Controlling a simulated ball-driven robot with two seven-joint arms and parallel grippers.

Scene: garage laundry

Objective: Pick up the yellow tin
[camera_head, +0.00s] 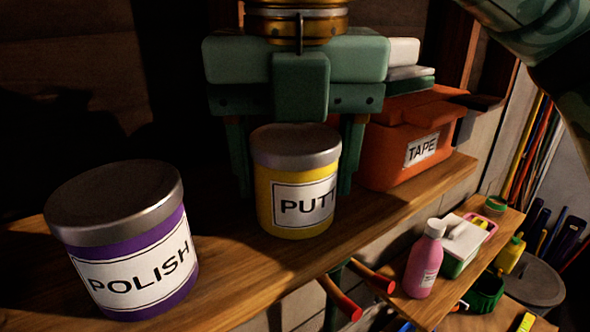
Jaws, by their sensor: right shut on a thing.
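The yellow tin (264,207) has a grey metal lid and a white label, partly legible as "PUTT". It stands upright at the wooden shelf (215,285), near its front edge. I cannot tell whether its base touches the wood. My right gripper (296,165), teal green, comes down over it from behind. Its two fingers sit on either side of the tin, and it is shut on the tin. The right finger is partly hidden by the tin. My left gripper is not in view.
A purple tin (190,247) labelled "POLISH" stands at the left. An orange box (385,155) labelled "TAPE" is close on the right. A lower shelf holds a pink bottle (425,262) and other supplies. Red-handled tools (341,298) show below the shelf edge.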

